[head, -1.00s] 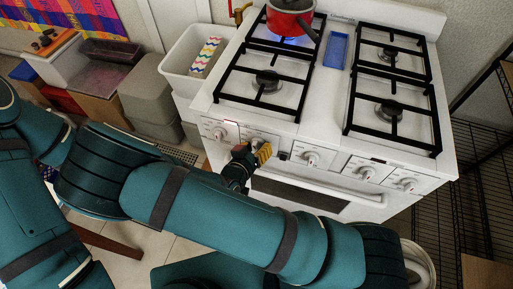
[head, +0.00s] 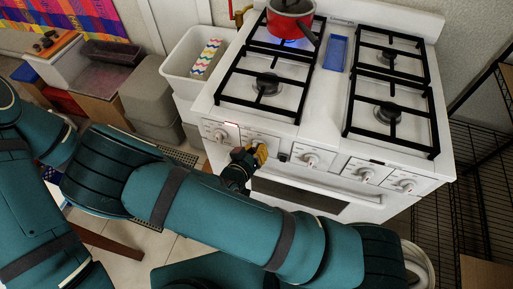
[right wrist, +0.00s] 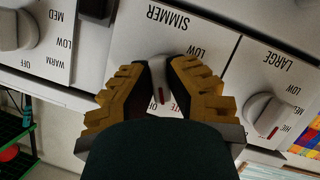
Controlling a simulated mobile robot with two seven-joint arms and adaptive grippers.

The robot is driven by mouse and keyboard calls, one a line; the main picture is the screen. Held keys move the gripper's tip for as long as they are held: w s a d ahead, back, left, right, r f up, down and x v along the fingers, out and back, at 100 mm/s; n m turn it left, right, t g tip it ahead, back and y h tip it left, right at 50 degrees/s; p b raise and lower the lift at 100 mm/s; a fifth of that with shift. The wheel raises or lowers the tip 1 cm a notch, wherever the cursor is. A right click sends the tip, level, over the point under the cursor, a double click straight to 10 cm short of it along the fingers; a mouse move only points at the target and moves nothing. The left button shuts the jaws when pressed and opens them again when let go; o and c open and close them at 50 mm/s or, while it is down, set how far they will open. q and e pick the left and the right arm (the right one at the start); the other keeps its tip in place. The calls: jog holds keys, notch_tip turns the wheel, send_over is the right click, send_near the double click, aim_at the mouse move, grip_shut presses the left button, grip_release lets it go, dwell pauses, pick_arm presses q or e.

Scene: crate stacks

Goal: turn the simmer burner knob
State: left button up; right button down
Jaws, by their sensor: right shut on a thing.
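The simmer burner knob (right wrist: 163,72) is a white knob with a red mark, under the upside-down "SIMMER" label in the right wrist view. My right gripper (right wrist: 160,75) has its yellow-padded fingers on either side of this knob and is shut on it. In the head view my right gripper (head: 259,154) is at the stove's front panel, hiding most of that knob. The white stove (head: 326,112) has a row of knobs along its front. My left gripper is not in view.
The large burner knob (right wrist: 267,115) is close beside my right gripper in the wrist view. A red pot (head: 290,22) stands over a blue flame on the back left burner. The oven handle (head: 318,187) runs below the panel. A white bin (head: 178,65) stands left of the stove.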

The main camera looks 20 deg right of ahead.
jog(key=shift+w+d+r+n+h+p, duration=0.1)
jog(key=shift+w+r+n+h+p, duration=0.05)
jog(key=shift+n+h+p, duration=0.35)
jog(key=c, duration=1)
grip_release()
jog(key=shift+o, duration=0.3)
jog(key=shift+w, duration=0.1)
jog(key=v, duration=1.2)
